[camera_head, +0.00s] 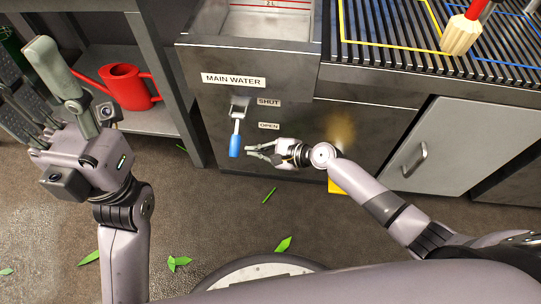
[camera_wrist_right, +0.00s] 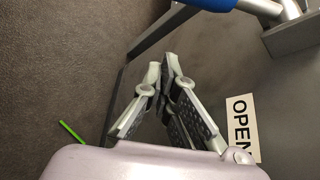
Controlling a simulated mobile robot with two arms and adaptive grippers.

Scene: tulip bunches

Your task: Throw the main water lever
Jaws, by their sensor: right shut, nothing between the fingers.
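The main water lever has a metal bracket (camera_head: 240,103) on the grey cabinet front under the MAIN WATER sign (camera_head: 233,80). Its arm hangs down, and its blue handle (camera_head: 235,146) is at the low end. The SHUT label (camera_head: 269,102) sits above the OPEN label (camera_head: 268,126), right of the lever. My right gripper (camera_head: 251,152) is shut and empty just right of the blue handle. In the right wrist view its fingertips (camera_wrist_right: 168,68) are together, with the handle (camera_wrist_right: 210,4) apart from them at the top edge. My left gripper (camera_head: 38,90) is open and empty at the left.
A red watering can (camera_head: 128,87) stands on a grey shelf at the left. A basin (camera_head: 268,22) is above the lever. A slatted rack (camera_head: 400,50) holding a brush (camera_head: 463,33) is at the upper right.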

